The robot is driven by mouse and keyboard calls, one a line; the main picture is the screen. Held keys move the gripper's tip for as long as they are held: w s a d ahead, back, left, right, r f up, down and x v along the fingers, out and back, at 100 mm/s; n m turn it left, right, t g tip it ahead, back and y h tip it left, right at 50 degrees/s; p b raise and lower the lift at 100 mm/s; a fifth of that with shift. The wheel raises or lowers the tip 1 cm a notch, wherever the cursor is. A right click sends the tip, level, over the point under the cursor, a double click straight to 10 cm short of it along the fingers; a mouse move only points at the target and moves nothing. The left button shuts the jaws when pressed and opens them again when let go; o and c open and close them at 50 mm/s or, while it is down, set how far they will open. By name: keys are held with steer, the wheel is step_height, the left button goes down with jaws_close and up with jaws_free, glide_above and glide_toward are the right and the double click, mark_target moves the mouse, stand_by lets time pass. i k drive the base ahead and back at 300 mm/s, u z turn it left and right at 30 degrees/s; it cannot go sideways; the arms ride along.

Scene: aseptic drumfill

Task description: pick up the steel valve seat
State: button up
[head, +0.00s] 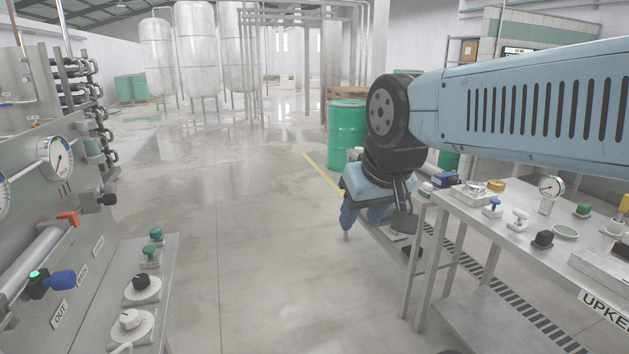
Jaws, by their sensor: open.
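My gripper (379,242) hangs from the blue arm in the middle of the head view, fingers pointing down and spread apart. It is in front of the left end of the steel bench (455,243), over the floor side, with nothing seen between its fingers. On the bench lies a flat, round, pale grey piece with a rim (565,232), which looks like the steel valve seat, though I cannot be sure at this size. It is well to the right of my gripper, apart from it. A yellow ring-like piece (496,185) lies further back on the bench.
A pressure gauge (551,188), small blue, white and green valves and a black knob (542,240) crowd the bench. A green drum (347,135) stands behind my arm. A steel panel (60,200) with gauges is at left. The floor between is clear.

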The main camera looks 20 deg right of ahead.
mark_target(474, 186)
steer(key=u, duration=0.1)
steer(key=i, duration=1)
steer(key=z, duration=2)
steer(key=i, duration=1)
steer(key=u, duration=0.05)
